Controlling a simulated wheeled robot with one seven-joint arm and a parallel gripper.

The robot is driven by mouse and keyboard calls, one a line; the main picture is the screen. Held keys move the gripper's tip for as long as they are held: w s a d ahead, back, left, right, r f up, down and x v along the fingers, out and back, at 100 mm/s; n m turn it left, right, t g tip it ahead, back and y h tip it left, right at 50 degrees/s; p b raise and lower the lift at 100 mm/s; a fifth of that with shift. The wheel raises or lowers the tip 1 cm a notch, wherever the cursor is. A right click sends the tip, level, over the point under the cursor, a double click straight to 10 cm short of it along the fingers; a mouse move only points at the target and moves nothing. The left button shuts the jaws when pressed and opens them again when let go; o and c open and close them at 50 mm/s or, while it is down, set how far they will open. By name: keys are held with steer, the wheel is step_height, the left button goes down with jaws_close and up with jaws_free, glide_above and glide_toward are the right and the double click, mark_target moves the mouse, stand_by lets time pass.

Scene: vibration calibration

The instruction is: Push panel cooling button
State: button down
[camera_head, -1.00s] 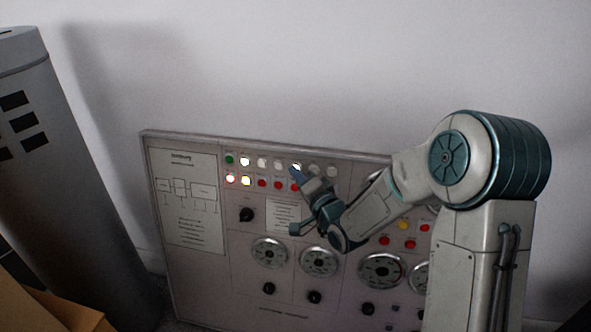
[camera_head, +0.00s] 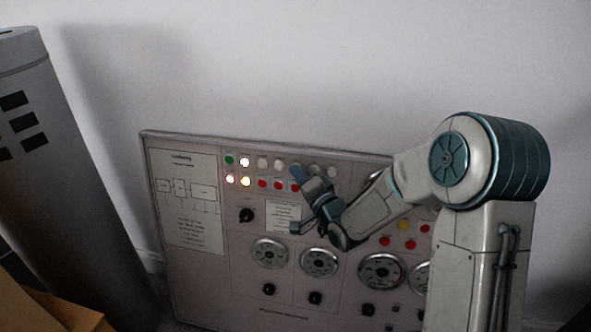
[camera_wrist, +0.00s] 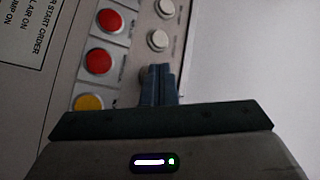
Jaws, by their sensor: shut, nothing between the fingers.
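The control panel (camera_head: 205,290) leans upright against the wall, with two rows of round buttons along its top left. My gripper (camera_head: 295,172) is shut and empty, its tips at the upper row. In the head view they partly cover a pale button (camera_head: 294,167). In the wrist view my gripper (camera_wrist: 158,70) has its closed tips over or against a partly hidden pale button (camera_wrist: 144,73); contact cannot be told. Two pale buttons (camera_wrist: 158,40) show beyond it, with red buttons (camera_wrist: 98,61) and a yellow button (camera_wrist: 88,102) to the left. I cannot read which button is for cooling.
A green button (camera_head: 229,160) and a lit white button (camera_head: 245,162) are at the upper row's left. Dials (camera_head: 269,253) and black knobs (camera_head: 246,215) lie lower. A grey column (camera_head: 85,190) and a cardboard box (camera_head: 40,310) stand left. The space above the panel is clear.

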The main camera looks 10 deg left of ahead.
steer(key=shift+s, duration=0.1)
steer(key=shift+s+r, duration=0.15)
steer(key=shift+s, duration=0.5)
steer(key=shift+s+a+r, duration=0.1)
steer(key=shift+s+r, duration=0.05)
steer(key=shift+s, duration=0.65)
steer(key=shift+s+a+r, duration=0.1)
steer(key=shift+s+r, duration=0.1)
steer(key=shift+s, duration=0.65)
steer(key=shift+s+a+r, duration=0.1)
steer(key=shift+s+r, duration=0.05)
steer(key=shift+s, duration=0.65)
steer(key=shift+d+r, duration=0.1)
